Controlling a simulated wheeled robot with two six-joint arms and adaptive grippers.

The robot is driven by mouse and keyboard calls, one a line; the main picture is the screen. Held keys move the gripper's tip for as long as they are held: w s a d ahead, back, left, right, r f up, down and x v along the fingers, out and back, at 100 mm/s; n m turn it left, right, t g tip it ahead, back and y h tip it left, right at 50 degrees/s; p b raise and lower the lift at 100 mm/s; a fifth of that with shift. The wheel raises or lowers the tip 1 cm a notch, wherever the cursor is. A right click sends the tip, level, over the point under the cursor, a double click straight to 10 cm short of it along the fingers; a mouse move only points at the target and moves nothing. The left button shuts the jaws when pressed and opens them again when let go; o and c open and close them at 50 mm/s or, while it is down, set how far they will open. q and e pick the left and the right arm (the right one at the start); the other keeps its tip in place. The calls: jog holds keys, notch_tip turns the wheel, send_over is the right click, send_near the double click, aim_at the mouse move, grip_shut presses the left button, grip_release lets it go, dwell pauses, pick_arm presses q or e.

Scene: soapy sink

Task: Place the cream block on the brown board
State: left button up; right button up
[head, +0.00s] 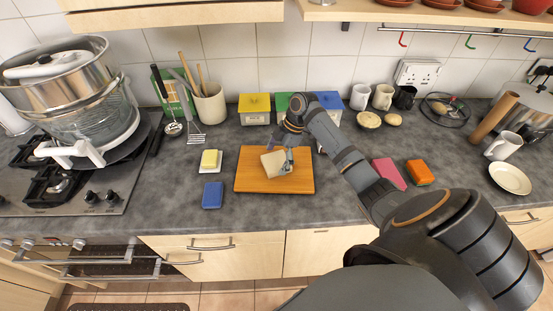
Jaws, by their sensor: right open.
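The cream block (271,163) is on or just above the brown board (250,184), near the board's middle. My right gripper (287,163) is open and is right beside the block, at its right side and partly in front of it. I cannot tell whether the fingers touch the block. The gripper and wrist hide some of the block's right part and the back of the board. My left gripper is not in view.
A yellow block on a white dish (202,168) and a blue sponge (212,195) lie left of the board. Pink (389,173) and orange (420,173) sponges lie to the right. Lidded tubs (254,109) stand behind. The counter's front strip is clear.

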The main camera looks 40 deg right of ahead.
jog(key=shift+d+r, duration=0.2)
jog(key=shift+r, duration=0.05)
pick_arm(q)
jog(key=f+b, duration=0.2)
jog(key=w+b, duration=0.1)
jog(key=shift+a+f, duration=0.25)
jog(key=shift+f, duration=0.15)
pick_arm(e)
jog(key=v, duration=1.1)
jog(key=shift+r, duration=0.35)
jog(key=shift+s+d, duration=0.15)
